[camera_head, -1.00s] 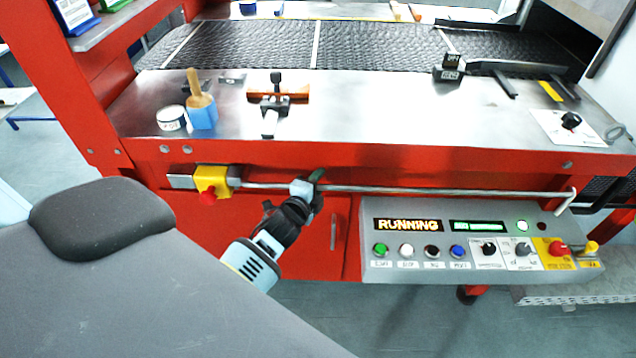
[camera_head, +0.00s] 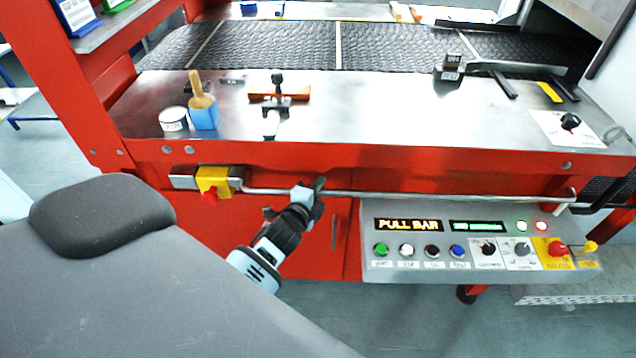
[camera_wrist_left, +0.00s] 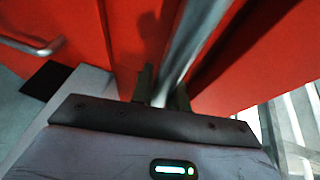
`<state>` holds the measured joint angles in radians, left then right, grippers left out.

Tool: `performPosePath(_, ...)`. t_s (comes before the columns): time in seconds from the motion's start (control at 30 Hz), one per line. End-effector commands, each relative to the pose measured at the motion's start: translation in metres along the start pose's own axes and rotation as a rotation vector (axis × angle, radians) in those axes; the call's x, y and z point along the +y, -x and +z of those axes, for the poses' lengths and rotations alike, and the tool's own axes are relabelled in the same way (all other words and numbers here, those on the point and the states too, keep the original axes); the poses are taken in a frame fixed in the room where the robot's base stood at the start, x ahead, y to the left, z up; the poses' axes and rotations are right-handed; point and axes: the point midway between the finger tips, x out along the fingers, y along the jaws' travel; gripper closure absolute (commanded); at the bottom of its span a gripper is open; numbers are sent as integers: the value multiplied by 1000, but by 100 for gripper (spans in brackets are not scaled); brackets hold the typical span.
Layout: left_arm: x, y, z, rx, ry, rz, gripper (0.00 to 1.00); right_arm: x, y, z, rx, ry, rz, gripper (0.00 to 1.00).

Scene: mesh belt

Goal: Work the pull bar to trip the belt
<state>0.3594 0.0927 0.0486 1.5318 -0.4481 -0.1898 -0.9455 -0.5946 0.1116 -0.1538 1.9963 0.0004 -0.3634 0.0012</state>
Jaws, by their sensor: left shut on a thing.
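The pull bar (camera_head: 430,196) is a thin grey rod along the red front of the machine, below the steel table edge. Its left end meets a yellow switch box with a red button (camera_head: 212,184). My left gripper (camera_head: 314,190) is shut on the bar, left of its middle. In the left wrist view the bar (camera_wrist_left: 190,50) runs down between the fingers (camera_wrist_left: 162,92). The mesh belt (camera_head: 390,46) lies behind the steel table. The display (camera_head: 408,225) reads "PULL BAR". My right gripper is not in view.
The control panel (camera_head: 480,268) with several buttons and knobs sits below the bar at right. On the steel table (camera_head: 370,115) stand a blue cup with a brush (camera_head: 203,112), a white tub (camera_head: 173,119) and a clamp-like tool (camera_head: 277,98).

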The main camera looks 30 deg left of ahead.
Motion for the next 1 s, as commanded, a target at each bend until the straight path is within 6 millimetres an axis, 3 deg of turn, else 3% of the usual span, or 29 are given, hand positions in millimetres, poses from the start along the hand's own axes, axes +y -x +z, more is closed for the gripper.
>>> performPosePath(0.3, 5, 8, -4, 2, 1, 5, 100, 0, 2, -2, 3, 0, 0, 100)
performPosePath(0.33, 5, 8, -4, 2, 1, 6, 83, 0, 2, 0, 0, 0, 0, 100)
performPosePath(0.5, 4, 8, -4, 2, 1, 5, 62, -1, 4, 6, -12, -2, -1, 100)
performPosePath(0.8, 3, 9, -3, 0, 1, 3, 62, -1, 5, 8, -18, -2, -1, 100)
performPosePath(1.0, 3, 29, -3, 1, 0, 3, 62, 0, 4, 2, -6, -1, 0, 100)
